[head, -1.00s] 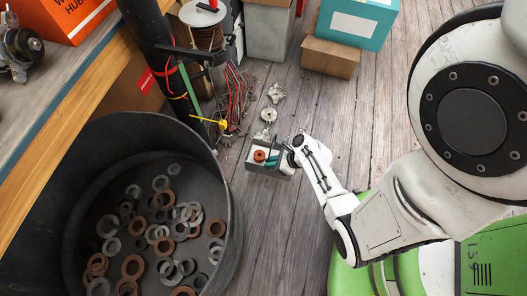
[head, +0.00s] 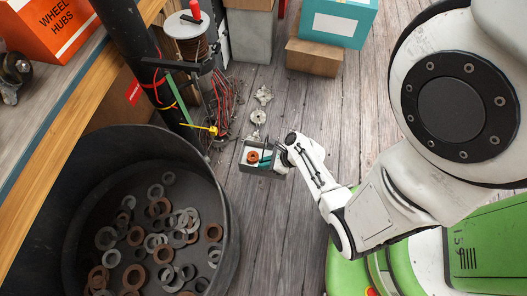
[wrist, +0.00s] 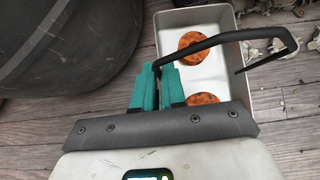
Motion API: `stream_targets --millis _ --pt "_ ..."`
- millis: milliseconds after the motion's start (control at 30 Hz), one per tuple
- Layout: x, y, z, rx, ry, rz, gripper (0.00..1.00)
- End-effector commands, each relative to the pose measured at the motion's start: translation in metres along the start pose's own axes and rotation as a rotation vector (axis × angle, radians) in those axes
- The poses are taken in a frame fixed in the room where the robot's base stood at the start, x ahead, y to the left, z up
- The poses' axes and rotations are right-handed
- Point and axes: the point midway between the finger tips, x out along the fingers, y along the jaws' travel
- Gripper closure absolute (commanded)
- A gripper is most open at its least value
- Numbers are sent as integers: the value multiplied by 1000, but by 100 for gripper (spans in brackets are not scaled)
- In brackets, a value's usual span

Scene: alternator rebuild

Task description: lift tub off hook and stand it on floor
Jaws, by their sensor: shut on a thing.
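A small grey tub (head: 258,171) with a dark bail handle is in the middle of the head view. In the wrist view the tub (wrist: 266,104) is to the right of my fingers, with orange-brown round parts (wrist: 196,45) inside. The black handle (wrist: 222,40) arches over its open top. My gripper (head: 266,159), with teal fingers in the wrist view (wrist: 158,84), is shut on the handle near its left end. The tub looks roughly level, apart from the post. I cannot tell whether its base touches the floor.
A large dark bin (head: 225,225) with many metal rings stands at left. A black post (head: 140,50) with cables rises behind it. Loose metal parts (head: 258,117) lie on the planks behind the tub. Cardboard boxes (head: 314,57) stand at the back. Floor to the front is clear.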

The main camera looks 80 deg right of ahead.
Motion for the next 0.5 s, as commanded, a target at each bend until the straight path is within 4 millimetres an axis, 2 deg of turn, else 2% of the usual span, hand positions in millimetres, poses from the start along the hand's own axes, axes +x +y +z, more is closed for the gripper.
stream_targets --millis 500 --pt "-20 -1 -16 0 -2 -2 100"
